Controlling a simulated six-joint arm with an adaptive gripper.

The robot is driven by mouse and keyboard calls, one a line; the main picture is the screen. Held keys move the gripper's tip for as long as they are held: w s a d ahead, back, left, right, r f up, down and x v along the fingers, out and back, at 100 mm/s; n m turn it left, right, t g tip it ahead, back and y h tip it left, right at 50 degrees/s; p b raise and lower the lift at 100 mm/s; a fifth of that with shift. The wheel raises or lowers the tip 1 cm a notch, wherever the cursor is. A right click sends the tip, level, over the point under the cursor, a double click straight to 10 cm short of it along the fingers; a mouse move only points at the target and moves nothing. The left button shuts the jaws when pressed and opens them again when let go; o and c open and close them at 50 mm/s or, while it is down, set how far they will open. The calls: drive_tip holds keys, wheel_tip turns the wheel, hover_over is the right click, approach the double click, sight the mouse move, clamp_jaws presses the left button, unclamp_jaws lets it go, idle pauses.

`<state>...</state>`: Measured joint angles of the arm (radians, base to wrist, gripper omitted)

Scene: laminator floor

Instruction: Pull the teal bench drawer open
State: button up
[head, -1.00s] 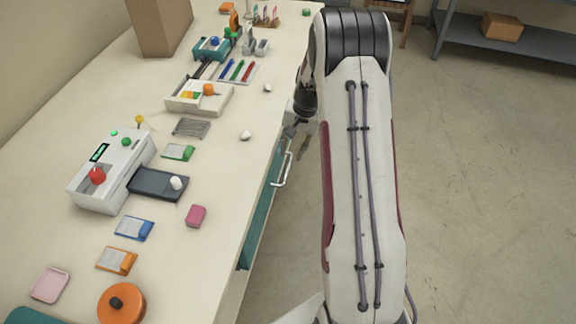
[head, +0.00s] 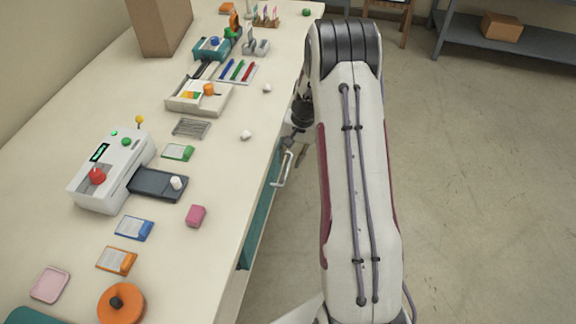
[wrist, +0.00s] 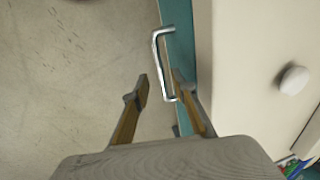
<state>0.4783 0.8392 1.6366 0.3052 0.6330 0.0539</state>
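The teal drawer front (head: 262,212) is set in the bench's side below the worktop, with a silver bar handle (head: 284,169) standing out from it. In the wrist view the teal front (wrist: 180,52) is a narrow strip beside the pale bench top, and the handle (wrist: 157,62) runs down from the top middle. My gripper (wrist: 158,83) is open, its two fingers apart. The handle's near end lies between the fingertips, closer to the right finger; I cannot tell whether they touch. In the head view my gripper (head: 301,150) is partly hidden at the bench edge.
The bench top (head: 225,170) holds a white laminator (head: 100,180), several cards, a pink block (head: 196,216) and an orange disc (head: 121,303). A white knob-like piece (wrist: 293,79) lies near the edge.

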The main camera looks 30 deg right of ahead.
sight(287, 170)
drive_tip(key=shift+w+a+f, duration=0.15)
drive_tip(key=shift+f, duration=0.9)
drive_tip(key=shift+w+a+f, duration=0.15)
drive_tip(key=shift+f, duration=0.85)
clamp_jaws()
